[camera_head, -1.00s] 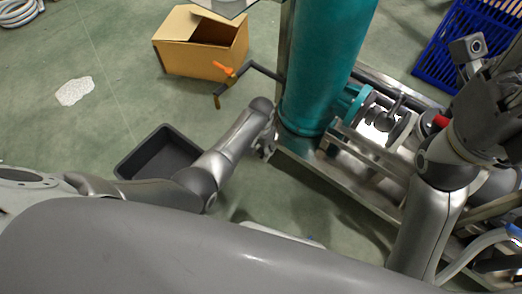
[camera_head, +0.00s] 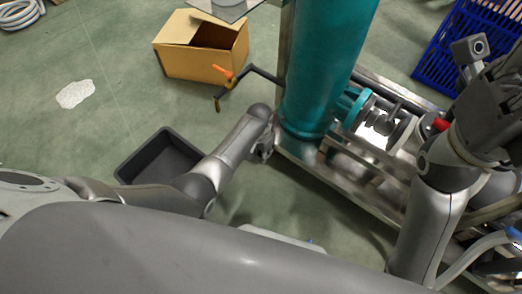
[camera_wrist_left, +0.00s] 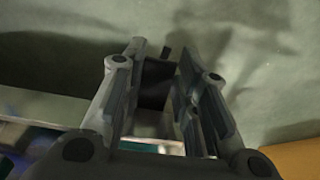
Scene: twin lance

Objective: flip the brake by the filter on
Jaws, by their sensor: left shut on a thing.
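The filter is a tall teal cylinder (camera_head: 318,70) standing on a grey metal frame. My left gripper (camera_head: 265,152) is low at the frame's corner, just left of the cylinder's foot. In the left wrist view its two fingers (camera_wrist_left: 160,95) are on either side of a small dark block (camera_wrist_left: 157,80), and the gripper is shut on it. The block may be the brake; its shape and position are unclear, and in the head view the gripper and arm hide it. My right gripper (camera_head: 490,112) is dark, high at the right edge, and its finger opening cannot be made out.
A black bin (camera_head: 128,168) lies left of my left arm. A cardboard box (camera_head: 195,62) stands behind it. Pipework fills the frame's right side; a blue crate (camera_head: 440,65) is behind.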

